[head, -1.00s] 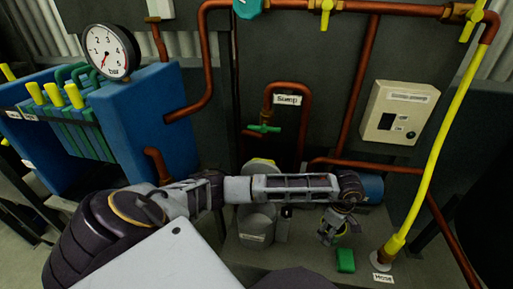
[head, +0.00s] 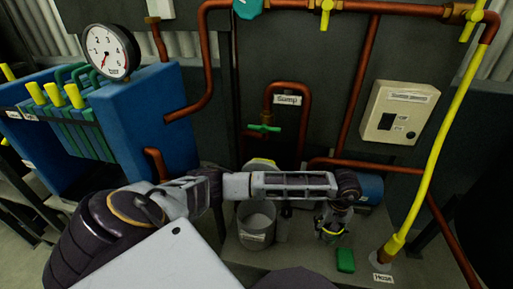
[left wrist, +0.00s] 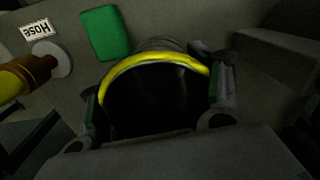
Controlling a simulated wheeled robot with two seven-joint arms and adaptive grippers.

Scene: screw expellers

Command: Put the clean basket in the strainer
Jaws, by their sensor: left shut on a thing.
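My left gripper (head: 333,232) points down over the bench at the right of the middle. It is shut on a dark round basket with a yellow rim (head: 328,238). In the left wrist view, the basket's yellow rim (left wrist: 155,62) lies between the two fingers, and its inside is dark. A grey, open-topped, labelled pot (head: 256,224) stands on the bench left of the gripper. Its label is too small to read, so I cannot tell whether it is the strainer. My left arm partly covers the area behind it. My right gripper is out of view.
A green block (head: 345,260) lies on the bench just right of the gripper. The yellow hose (head: 428,178) rises at the right from a "Hose" fitting. Copper pipes (head: 299,92), a switch box (head: 400,112) and a blue cylinder (head: 370,188) stand behind.

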